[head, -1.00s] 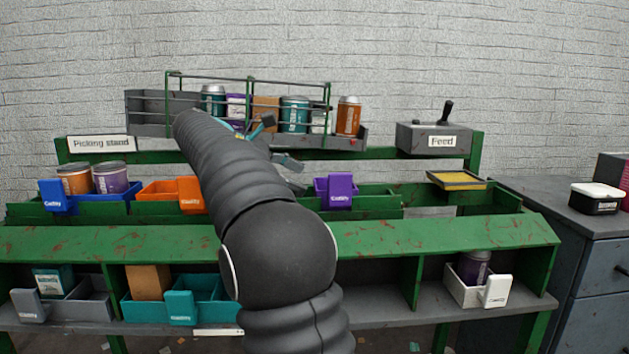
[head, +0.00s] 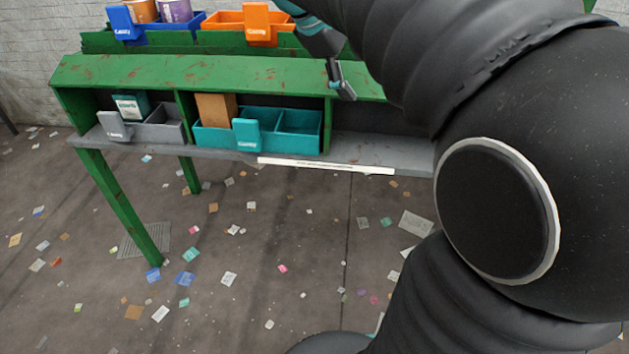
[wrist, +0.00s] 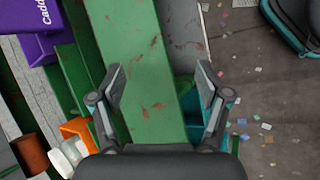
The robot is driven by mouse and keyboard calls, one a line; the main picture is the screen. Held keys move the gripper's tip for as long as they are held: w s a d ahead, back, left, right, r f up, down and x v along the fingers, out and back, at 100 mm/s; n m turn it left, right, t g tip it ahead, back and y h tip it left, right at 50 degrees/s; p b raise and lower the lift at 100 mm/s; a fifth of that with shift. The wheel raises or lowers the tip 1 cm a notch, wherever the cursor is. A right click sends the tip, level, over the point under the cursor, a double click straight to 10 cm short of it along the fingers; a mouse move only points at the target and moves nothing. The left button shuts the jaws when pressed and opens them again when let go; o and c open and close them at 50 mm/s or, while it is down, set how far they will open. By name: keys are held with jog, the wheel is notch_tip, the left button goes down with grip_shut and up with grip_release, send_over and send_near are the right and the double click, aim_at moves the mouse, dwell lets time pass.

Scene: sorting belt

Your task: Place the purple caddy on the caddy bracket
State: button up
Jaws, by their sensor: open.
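The purple caddy (wrist: 36,28) shows in part at the upper left of the wrist view, with white lettering on its front plate. It is out of sight in the head view. My gripper (wrist: 160,82) is open and empty over the green sloped board, apart from the caddy. In the head view its fingers show near the top (head: 335,65), partly covered by my arm. I cannot pick out the caddy bracket for sure. A white strip (head: 325,166) with unreadable print runs along the lower shelf's front edge.
The green stand (head: 140,78) holds a blue caddy (head: 125,22), an orange caddy (head: 257,22), a grey caddy (head: 112,126) and a teal caddy (head: 246,135). Bare grey shelf (head: 375,150) lies right of the teal one. Paper scraps litter the floor.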

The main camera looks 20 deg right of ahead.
jog(key=s+a+f+m+t+y, duration=0.4)
jog(key=s+a+f+m+y, duration=0.3)
jog(key=s+a+f, duration=0.7)
notch_tip(320, 180, down, 2)
jog(key=shift+s+m+t, duration=0.3)
jog(key=shift+s+t, duration=0.1)
jog(key=shift+s, duration=0.3)
